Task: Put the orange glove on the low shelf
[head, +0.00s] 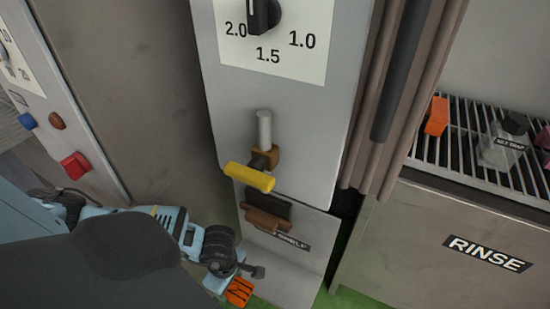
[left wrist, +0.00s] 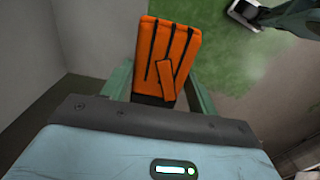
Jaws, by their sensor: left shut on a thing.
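The orange glove (head: 239,292) hangs low in the head view, near the bottom edge. My left gripper (head: 231,281) is shut on it. In the left wrist view the glove (left wrist: 172,48) stands out beyond the jaws, with dark lines between its fingers, and its near end sits between the two green-grey fingers. A grey panel with a label reading SHELF (head: 293,241) is just right of and above the glove in the head view. The glove looks apart from the panel. A low shelf surface is not clearly seen.
A yellow-handled lever (head: 249,177) juts out above the SHELF label, with a brown block (head: 265,219) below it. A RINSE cabinet (head: 440,245) at right bears a wire rack with an orange item (head: 437,116) and a clear bottle (head: 503,142). Green floor shows below.

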